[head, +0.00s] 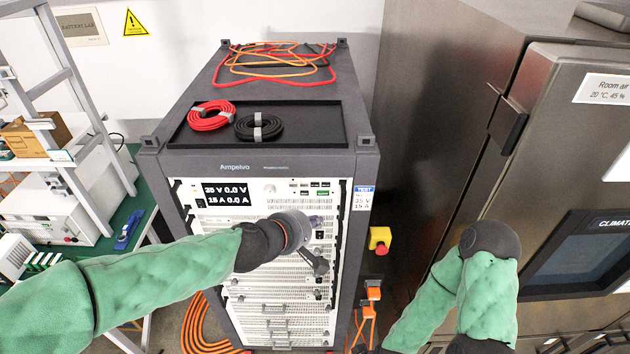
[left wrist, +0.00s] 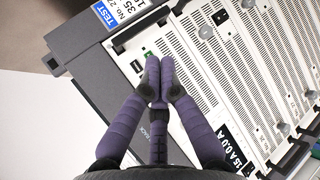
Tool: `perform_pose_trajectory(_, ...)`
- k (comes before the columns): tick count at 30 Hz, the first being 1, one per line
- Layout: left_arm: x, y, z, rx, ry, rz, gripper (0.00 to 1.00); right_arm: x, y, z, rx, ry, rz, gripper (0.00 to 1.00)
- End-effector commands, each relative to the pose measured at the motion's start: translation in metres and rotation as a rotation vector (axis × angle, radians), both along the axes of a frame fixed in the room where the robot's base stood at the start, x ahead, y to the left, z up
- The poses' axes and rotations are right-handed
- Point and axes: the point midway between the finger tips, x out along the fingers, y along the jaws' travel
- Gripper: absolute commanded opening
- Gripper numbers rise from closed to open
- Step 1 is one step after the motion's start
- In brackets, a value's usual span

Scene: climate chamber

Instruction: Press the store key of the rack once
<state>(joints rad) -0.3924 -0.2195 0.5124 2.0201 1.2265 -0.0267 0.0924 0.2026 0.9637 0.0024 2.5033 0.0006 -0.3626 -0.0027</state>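The rack (head: 258,163) stands upright in the middle of the head view, with a lit display (head: 226,194) reading 35 V 0.0 V and 15 A 0.0 A. A group of small keys (head: 310,185) sits at the upper right of its front panel, one of them green (head: 323,193). The key labels are too small to read, so I cannot tell which is the store key. My left gripper (head: 317,221) is in front of the panel, just below the keys. In the left wrist view its fingertips (left wrist: 160,76) are together and empty, beside the green key (left wrist: 148,53). My right gripper is out of view.
A red emergency button on a yellow box (head: 380,239) is on the rack's right side. Red and black cable coils (head: 210,116) lie on top. A steel climate chamber (head: 470,110) stands close on the right. Orange cables (head: 200,325) hang low at the left.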

Motion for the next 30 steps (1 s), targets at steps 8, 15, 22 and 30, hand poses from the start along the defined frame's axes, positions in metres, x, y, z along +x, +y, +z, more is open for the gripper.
perform_pose_trajectory(8,0.0,-0.001,0.002,-0.006,-0.001,0.001,0.0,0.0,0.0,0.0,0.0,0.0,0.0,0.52)
perform_pose_trajectory(15,0.004,-0.001,0.001,-0.005,0.001,0.001,0.0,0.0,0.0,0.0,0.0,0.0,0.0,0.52)
perform_pose_trajectory(22,0.029,0.0,0.001,-0.004,0.002,0.003,0.0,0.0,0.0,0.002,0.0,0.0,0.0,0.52)
perform_pose_trajectory(30,0.062,0.0,0.002,-0.004,0.0,0.002,0.0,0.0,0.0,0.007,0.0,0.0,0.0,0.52)
